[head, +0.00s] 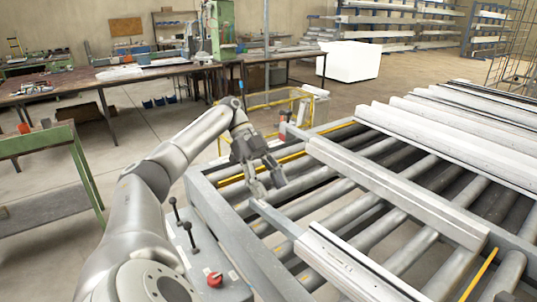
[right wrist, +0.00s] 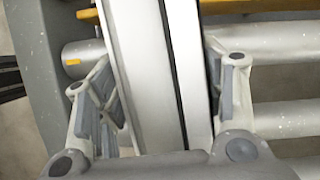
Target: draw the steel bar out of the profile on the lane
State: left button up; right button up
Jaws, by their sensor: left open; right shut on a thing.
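The pale profile (head: 350,268) lies on the rollers at the lower middle of the head view. The grey steel bar (head: 274,217) sticks out of its far end, toward the lane's far left side. My left gripper (head: 268,184) is open and empty, just above and beyond the bar's free end. It does not appear to hold the bar. In the right wrist view, my right gripper (right wrist: 162,105) is shut on the profile (right wrist: 138,65), with a finger on each side. The right gripper is not in the head view. The bar's part inside the profile is hidden.
The roller lane (head: 233,235) has a grey frame. A long pale profile (head: 400,190) lies to the right, with several more behind it. A control box (head: 205,275) with levers and a red button stands by the near left side. Bare rollers lie between the profiles.

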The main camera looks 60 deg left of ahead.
aim_at(291, 226)
dwell(0.3)
pick_arm(q)
jog(key=x, duration=1.2)
jog(key=shift+c, duration=0.4)
grip_shut()
